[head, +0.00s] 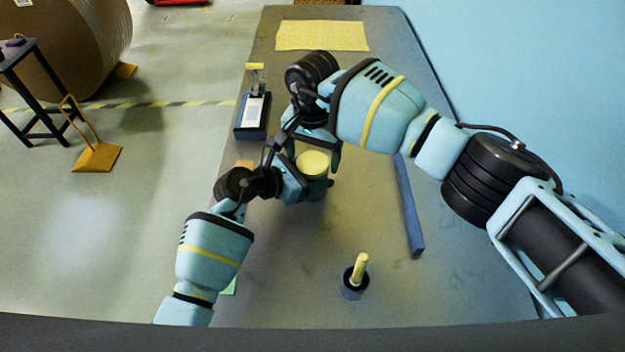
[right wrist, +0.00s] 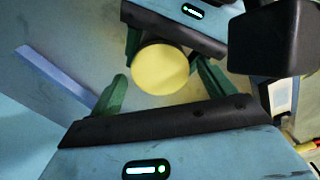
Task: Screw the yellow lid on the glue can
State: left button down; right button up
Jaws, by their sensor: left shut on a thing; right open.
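The yellow lid (head: 312,163) is on top of the glue can (head: 317,184), as far as I can see; whether it is seated in the thread I cannot tell. The can stands on the table and is mostly hidden by the lid and grippers. My left gripper (head: 306,189) is shut on the can from the left, low down. My right gripper (head: 314,154) is open, its fingers on either side of the lid. In the right wrist view the lid (right wrist: 160,69) lies between the right gripper's green fingers (right wrist: 161,77), with visible gaps.
A dark cup with a yellow stick (head: 356,277) stands at the near side of the table (head: 290,270). A blue bar (head: 409,210) lies to the right. A dark tray (head: 252,118) is at the left edge, and a yellow sheet (head: 322,36) at the far end.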

jog(key=c, duration=1)
jog(key=m, duration=1.3)
jog(key=shift+f, duration=0.1)
jog(key=o, duration=1.1)
jog(key=shift+r, duration=2.3)
